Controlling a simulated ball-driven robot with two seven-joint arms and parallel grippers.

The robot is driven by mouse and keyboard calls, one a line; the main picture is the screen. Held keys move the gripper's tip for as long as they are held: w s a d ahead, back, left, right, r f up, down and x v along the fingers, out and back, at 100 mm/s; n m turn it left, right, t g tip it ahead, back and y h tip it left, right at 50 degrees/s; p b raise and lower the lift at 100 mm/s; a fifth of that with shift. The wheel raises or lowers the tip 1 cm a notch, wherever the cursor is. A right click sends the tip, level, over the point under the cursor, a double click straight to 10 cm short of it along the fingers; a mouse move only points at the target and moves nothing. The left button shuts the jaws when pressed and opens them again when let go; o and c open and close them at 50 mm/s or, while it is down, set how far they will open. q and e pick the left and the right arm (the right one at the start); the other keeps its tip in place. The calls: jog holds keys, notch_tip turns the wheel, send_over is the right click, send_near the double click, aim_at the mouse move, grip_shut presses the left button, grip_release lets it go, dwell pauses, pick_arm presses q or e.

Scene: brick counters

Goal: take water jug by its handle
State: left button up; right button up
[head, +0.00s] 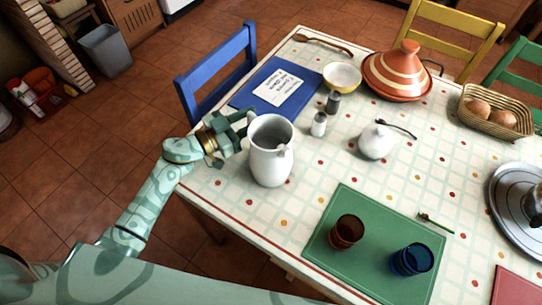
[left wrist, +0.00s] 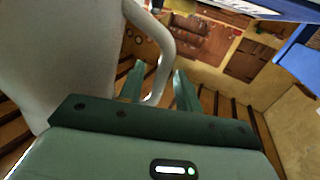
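The white water jug (head: 271,150) stands upright near the left edge of the table. In the left wrist view, the jug's body (left wrist: 62,60) fills the upper left, and its curved handle (left wrist: 168,58) comes down between my two fingers. My left gripper (head: 240,124) is at the left side of the jug, on its handle side. In the left wrist view, the left gripper (left wrist: 159,86) is open, with a gap beside the handle. The jug hides the handle in the head view. My right gripper is not in view.
A blue placemat (head: 255,101) with a card lies behind the jug. A white shaker (head: 319,124) and a dark one (head: 333,103) stand to its right. A green placemat (head: 345,262) holds a brown cup (head: 346,232) and a blue cup (head: 412,260). A blue chair (head: 222,62) stands at the table's left edge.

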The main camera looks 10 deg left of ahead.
pick_arm(q)
grip_shut()
jog(key=shift+s, duration=0.1)
dwell(1.2)
jog(key=shift+r, duration=0.1)
